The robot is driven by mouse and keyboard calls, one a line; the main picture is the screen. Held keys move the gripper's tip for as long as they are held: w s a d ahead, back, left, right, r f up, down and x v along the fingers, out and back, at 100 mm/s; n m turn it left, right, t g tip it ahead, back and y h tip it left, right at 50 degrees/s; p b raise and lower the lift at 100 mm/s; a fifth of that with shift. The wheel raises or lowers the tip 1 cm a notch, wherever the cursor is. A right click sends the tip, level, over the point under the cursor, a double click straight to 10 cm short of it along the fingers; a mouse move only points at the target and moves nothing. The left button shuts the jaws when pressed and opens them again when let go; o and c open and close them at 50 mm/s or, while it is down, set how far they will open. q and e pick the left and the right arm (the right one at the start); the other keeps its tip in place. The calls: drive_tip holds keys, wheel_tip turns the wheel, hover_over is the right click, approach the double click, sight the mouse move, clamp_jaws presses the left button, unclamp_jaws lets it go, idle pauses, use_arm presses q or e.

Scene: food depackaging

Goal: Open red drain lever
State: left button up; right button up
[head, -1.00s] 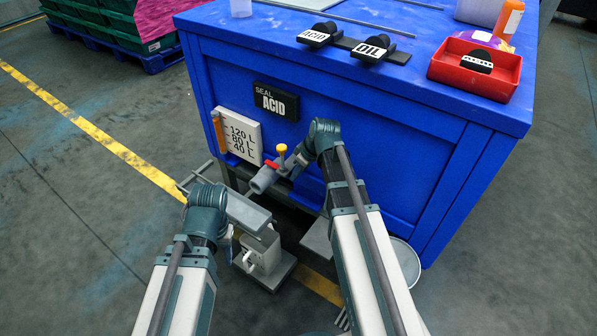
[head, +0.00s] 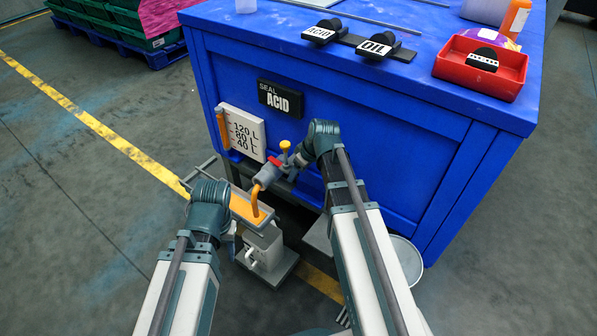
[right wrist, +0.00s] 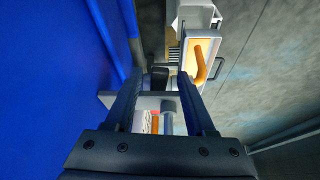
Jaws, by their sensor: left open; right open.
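The red drain lever (head: 274,161) sits on the grey drain pipe (head: 266,175) at the front of the blue tank. My right gripper (head: 297,160) is close beside the lever, at its right; whether it touches is unclear. In the right wrist view its two dark fingers (right wrist: 161,80) are spread apart, with the pipe (right wrist: 167,115) between them. Orange liquid (head: 257,197) runs from the pipe into a tray (head: 236,213); the stream also shows in the right wrist view (right wrist: 204,62). My left gripper (head: 231,241) is by the tray, mostly hidden behind its own wrist.
The blue tank (head: 340,110) fills the space ahead. A grey stand (head: 266,262) is under the tray. On top are ACID and OIL stamps (head: 376,47) and a red box (head: 510,82).

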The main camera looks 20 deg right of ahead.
drive_tip(key=shift+r, duration=0.15)
drive_tip(key=p+v, duration=1.2)
drive_tip(key=v, duration=0.1)
drive_tip(key=shift+s+r+p, duration=0.2)
drive_tip(key=shift+p, duration=0.15)
drive_tip(key=shift+d, duration=0.15)
